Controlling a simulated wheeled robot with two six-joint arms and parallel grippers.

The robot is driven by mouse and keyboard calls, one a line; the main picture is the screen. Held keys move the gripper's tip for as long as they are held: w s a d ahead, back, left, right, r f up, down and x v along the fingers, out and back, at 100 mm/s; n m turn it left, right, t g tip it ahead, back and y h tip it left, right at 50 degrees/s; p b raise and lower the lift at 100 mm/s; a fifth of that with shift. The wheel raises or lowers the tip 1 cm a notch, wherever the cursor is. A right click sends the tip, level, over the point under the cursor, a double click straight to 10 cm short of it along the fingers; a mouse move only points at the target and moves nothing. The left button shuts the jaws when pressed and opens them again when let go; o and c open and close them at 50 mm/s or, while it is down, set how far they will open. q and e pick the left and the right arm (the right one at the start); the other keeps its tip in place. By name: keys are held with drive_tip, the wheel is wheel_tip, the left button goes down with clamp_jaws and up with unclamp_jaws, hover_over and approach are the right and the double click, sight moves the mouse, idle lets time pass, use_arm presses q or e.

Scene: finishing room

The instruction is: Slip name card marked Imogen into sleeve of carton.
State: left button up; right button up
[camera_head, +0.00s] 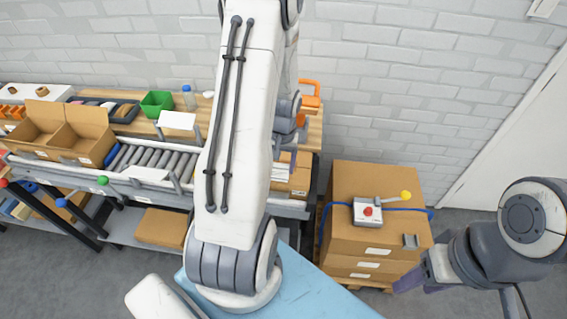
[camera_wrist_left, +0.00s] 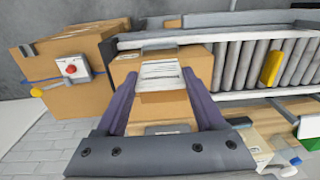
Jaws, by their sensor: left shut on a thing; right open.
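My left gripper (camera_wrist_left: 160,77) has its two purple fingers on either side of a white card (camera_wrist_left: 160,70) with dark print too small to read. It is shut on the card, in front of a brown carton (camera_wrist_left: 200,62). In the head view the carton (camera_head: 298,181) stands at the right end of the roller conveyor, partly hidden by my left arm. I cannot make out the sleeve or whether the card touches it. My right gripper (camera_head: 412,279) is open and empty, low at the right beside the stacked boxes.
A stack of brown boxes (camera_head: 366,235) with a blue strap carries a grey device with a red button and yellow knob (camera_head: 367,211). The roller conveyor (camera_head: 150,160) runs left, with an open box (camera_head: 60,132) on it. A green bin (camera_head: 157,103) stands behind.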

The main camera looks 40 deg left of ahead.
use_arm(q)
drive_tip(key=shift+s+a+f+b, duration=0.1)
drive_tip(key=shift+a+f+b, duration=0.05)
drive_tip(key=shift+f+b, duration=2.25)
drive_tip(key=shift+f+p, duration=0.35)
drive_tip(key=shift+p, duration=0.05)
drive_tip(key=o, duration=1.4)
drive_tip(key=shift+r, duration=0.1)
drive_tip(key=shift+r+p, duration=0.95)
drive_tip(key=shift+r, duration=0.1)
wheel_tip(320, 180, up, 6)
drive_tip(key=p, duration=0.5)
